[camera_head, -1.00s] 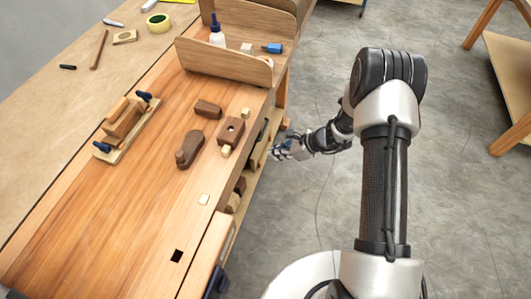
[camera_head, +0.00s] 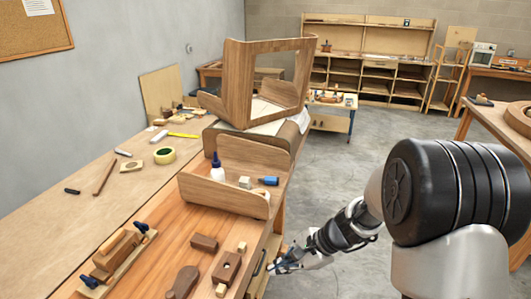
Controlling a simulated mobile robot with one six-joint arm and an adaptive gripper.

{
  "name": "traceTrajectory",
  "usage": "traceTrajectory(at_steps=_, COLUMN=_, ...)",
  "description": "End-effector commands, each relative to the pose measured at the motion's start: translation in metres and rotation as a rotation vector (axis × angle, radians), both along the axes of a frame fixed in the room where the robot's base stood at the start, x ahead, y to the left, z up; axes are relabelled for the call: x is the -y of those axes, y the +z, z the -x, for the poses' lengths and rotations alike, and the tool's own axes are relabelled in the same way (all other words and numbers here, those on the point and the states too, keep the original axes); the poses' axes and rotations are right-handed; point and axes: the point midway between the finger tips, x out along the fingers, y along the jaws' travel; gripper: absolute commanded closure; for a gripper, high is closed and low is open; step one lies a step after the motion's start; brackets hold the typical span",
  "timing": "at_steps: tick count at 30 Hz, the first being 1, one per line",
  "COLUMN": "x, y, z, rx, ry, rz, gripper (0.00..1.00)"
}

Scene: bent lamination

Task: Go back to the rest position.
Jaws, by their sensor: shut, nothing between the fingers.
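My gripper (camera_head: 282,264) is shut and empty. It is low beside the right edge of the wooden workbench (camera_head: 215,236), near the bench's front face. My arm comes down to it from the right side of the view. The fingertips are small in the picture, and I cannot tell whether they touch the bench.
A bent wood panel (camera_head: 222,192) stands on the bench with a glue bottle (camera_head: 217,167) and a blue-capped item (camera_head: 268,181) by it. A larger bent wooden frame (camera_head: 238,85) stands behind. A clamped wood piece (camera_head: 115,256) is at left. Concrete floor (camera_head: 335,160) is open to the right.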

Motion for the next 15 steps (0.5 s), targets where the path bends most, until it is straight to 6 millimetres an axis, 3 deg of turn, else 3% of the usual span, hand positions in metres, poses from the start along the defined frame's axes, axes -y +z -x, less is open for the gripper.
traceTrajectory(at_steps=1, x=0.000, y=0.026, z=0.012, rx=0.056, ry=0.072, rz=0.037, gripper=1.00)
traceTrajectory(at_steps=6, x=0.006, y=0.085, z=0.060, rx=0.208, ry=0.305, rz=0.175, gripper=1.00)
traceTrajectory(at_steps=15, x=0.037, y=0.151, z=0.154, rx=0.444, ry=0.676, rz=0.474, gripper=1.00)
